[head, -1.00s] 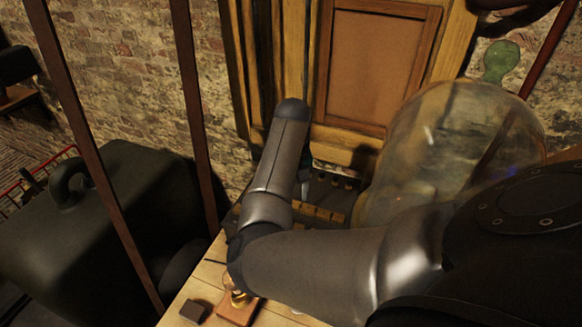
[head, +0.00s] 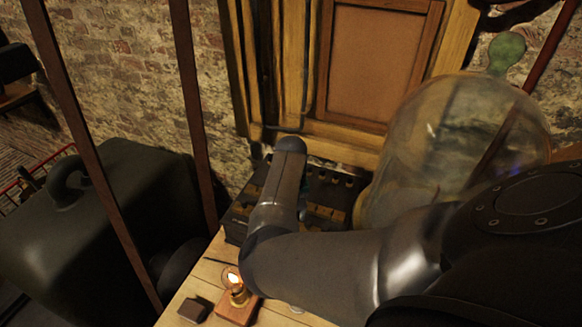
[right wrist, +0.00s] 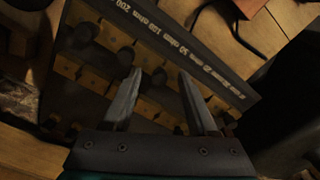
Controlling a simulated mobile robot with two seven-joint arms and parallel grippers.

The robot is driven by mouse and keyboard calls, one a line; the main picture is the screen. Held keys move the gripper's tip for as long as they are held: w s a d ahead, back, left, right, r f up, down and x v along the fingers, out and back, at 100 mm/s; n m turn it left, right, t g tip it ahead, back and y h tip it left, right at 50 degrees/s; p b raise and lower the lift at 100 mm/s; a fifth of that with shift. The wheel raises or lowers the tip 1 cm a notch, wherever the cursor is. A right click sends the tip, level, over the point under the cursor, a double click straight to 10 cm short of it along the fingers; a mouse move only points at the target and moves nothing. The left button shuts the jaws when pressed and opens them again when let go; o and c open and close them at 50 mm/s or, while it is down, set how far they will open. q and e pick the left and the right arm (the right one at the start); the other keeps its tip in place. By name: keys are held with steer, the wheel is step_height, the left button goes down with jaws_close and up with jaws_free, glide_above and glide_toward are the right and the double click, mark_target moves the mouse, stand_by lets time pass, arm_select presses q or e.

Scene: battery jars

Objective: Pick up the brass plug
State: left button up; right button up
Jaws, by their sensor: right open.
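A dark box (head: 240,229) with rows of brass blocks stands on the bench, partly hidden behind my right arm. I cannot tell which of these is the brass plug. My right gripper (right wrist: 160,76) is open, its fingers pointing at the brass blocks, with a dark knob (right wrist: 158,77) showing between the fingertips. Nothing is visibly held. In the head view the right gripper is mostly hidden by the arm. My left gripper is not in view.
A large glass jar (head: 430,140) stands right of the box. A small bulb (head: 232,277) on a wooden base (head: 237,310) and a dark block (head: 195,309) are at the bench front. A wooden cabinet (head: 375,70) is behind. Dark posts (head: 197,120) rise at left.

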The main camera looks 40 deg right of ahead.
jaws_close()
stand_by(0.3)
stand_by(0.4)
